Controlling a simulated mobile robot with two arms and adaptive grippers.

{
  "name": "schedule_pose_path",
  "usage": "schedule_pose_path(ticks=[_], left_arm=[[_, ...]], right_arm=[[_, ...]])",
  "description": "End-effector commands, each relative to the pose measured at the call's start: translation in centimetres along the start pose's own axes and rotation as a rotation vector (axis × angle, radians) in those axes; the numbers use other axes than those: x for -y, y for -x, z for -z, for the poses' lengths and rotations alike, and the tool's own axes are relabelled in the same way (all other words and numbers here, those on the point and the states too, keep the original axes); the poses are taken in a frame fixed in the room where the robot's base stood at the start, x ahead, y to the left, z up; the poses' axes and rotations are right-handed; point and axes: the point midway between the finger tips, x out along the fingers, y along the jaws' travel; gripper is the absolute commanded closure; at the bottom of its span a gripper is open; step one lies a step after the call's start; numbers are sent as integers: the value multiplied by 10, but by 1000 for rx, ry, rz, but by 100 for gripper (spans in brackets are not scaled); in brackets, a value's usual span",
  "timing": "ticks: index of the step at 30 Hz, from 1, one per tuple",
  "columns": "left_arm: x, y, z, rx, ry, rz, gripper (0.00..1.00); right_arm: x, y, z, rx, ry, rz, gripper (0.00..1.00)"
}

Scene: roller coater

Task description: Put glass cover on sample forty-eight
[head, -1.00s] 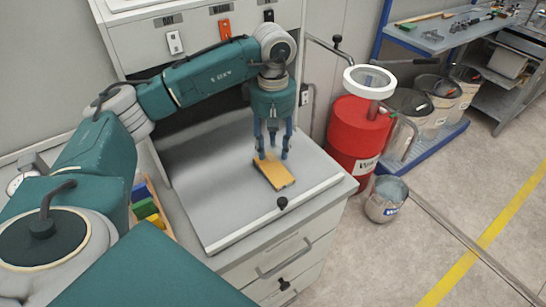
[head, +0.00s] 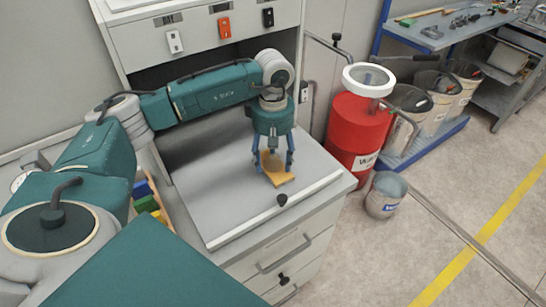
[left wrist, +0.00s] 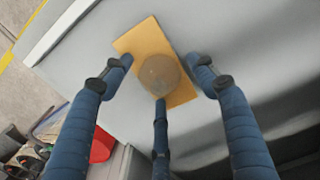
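A flat orange sample panel (head: 284,181) lies on the grey worktop; it also shows in the left wrist view (left wrist: 142,42). A round, brownish translucent disc, which looks like the glass cover (left wrist: 159,75), shows over the panel's middle. It also shows between the fingers in the head view (head: 272,161). I cannot read a number on the panel. My left gripper (head: 273,169) points down over the panel, its three fingers spread around the disc. In the left wrist view two fingers stand clear of the disc; the third overlaps its lower edge. My right gripper is not in view.
Coloured blocks (head: 147,204) stand in a wooden rack at left. The worktop left of the panel is clear.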

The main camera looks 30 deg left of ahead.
Motion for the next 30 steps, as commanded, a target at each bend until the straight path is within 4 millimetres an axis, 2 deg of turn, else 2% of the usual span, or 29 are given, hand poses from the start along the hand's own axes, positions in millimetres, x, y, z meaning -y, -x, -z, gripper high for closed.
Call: schedule_pose_path(ticks=[9,11,14,24,30], left_arm=[[0,5,0,0,0,0,41],[-1,8,0,0,0,-4,41],[-2,24,0,-2,0,-6,41],[-2,96,0,-2,0,-5,41],[-1,119,0,0,0,-2,41]], right_arm=[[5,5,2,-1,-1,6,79],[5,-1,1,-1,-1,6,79],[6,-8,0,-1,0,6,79],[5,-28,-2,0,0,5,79],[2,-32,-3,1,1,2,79]])
